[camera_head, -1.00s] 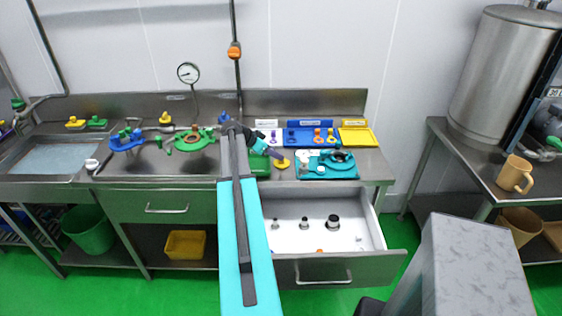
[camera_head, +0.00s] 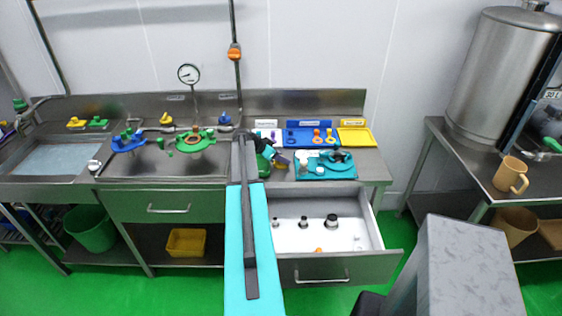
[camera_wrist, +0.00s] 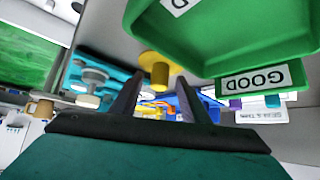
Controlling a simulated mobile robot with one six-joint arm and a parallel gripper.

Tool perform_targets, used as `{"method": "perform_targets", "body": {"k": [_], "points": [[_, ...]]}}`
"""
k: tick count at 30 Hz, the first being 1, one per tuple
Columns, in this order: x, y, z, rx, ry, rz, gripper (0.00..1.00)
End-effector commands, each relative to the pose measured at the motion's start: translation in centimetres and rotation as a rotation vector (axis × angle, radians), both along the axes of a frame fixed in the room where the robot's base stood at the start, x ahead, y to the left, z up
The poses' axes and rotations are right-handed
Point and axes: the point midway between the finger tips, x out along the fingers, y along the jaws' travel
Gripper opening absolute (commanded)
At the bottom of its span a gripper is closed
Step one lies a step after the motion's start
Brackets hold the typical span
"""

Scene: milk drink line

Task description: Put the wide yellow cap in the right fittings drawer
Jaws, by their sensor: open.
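The wide yellow cap (camera_wrist: 155,66), a flat disc with a thick round stem, rests on the steel counter beside a green tray in the wrist view. In the head view only a little of it (camera_head: 281,167) shows below my gripper (camera_head: 283,156). In the wrist view my gripper (camera_wrist: 160,80) is open and empty; its two dark fingers point toward the cap, which appears just past the fingertips. I cannot tell the exact gap. The right fittings drawer (camera_head: 377,245) stands pulled open below the counter, with several dark-topped fittings and an orange piece inside.
The green tray (camera_wrist: 225,45) with a GOOD label is close to my gripper. A teal board (camera_head: 325,174) with fittings lies to the right of the cap. Blue (camera_head: 293,137) and yellow (camera_head: 355,137) trays stand behind. The drawer's front part has bare floor.

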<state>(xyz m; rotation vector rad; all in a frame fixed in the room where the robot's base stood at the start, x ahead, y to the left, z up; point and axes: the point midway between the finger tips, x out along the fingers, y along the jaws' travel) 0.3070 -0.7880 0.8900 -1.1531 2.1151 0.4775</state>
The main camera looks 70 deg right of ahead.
Motion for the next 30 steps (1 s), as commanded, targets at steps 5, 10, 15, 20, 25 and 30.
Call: {"method": "perform_targets", "body": {"k": [5, 10, 15, 20, 25, 30], "points": [[0.05, 0.03, 0.02, 0.0, 0.0, 0.0, 0.41], [0.09, 0.04, 0.03, 0.0, 0.0, 0.0, 0.41], [0.11, 0.06, 0.04, 0.0, 0.0, 0.001, 0.18], [0.14, 0.06, 0.04, 0.0, 0.0, 0.001, 0.0], [0.15, 0.07, 0.06, 0.0, 0.0, 0.001, 0.0], [0.17, 0.07, 0.13, 0.0, 0.0, 0.001, 0.0]]}}
